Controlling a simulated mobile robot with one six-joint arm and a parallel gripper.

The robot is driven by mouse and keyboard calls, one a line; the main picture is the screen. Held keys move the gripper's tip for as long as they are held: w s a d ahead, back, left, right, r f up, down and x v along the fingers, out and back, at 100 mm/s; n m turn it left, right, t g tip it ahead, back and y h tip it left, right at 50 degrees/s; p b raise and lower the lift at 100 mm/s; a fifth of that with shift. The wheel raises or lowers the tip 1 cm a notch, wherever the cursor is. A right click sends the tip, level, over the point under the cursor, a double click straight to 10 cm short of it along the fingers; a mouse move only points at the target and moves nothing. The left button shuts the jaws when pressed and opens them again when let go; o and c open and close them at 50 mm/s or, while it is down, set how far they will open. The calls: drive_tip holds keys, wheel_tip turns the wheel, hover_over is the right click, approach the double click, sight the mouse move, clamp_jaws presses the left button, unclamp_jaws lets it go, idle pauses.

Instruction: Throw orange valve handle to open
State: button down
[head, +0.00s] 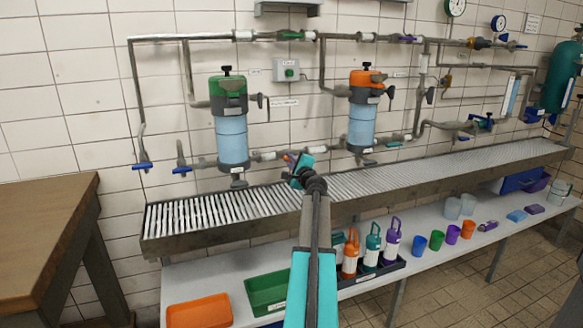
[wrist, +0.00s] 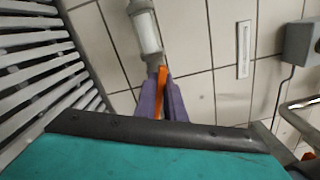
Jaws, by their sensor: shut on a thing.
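The orange valve handle (wrist: 162,77) shows in the wrist view as a narrow strip between the purple fingers of my gripper (wrist: 162,103). My gripper is shut on it, just below a pipe with a clear-white section (wrist: 146,32). In the head view my gripper (head: 291,159) is at the wall pipe between the green-topped and orange-topped filter housings. There the handle is mostly hidden by my gripper and arm. The valve body is only partly visible, and how far the handle is turned cannot be told.
The green-topped housing (head: 231,122) stands left and the orange-topped housing (head: 363,112) right. A slatted metal shelf (head: 190,216) runs below. Blue handles (head: 142,165) hang at the left. Bottles (head: 373,246), cups and trays occupy the lower shelf. A wooden table (head: 45,215) is at far left.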

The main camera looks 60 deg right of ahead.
drive_tip(key=n+b, duration=0.2)
drive_tip(key=f+n+b, duration=0.1)
drive_tip(key=b, duration=0.2)
drive_tip(key=shift+s+n, duration=0.1)
drive_tip(key=shift+n, duration=0.3)
drive_tip(key=shift+n+b, duration=0.4)
drive_tip(key=shift+b, duration=0.05)
drive_tip(key=shift+n, duration=0.3)
drive_tip(key=c, duration=1.9)
unclamp_jaws()
drive_tip(key=shift+r, duration=0.1)
drive_tip(key=shift+o, duration=0.3)
drive_tip(key=shift+a+r, duration=0.1)
drive_tip(key=p+v, duration=0.1)
drive_tip(key=v, duration=1.2)
drive_tip(key=shift+s+a, duration=0.25)
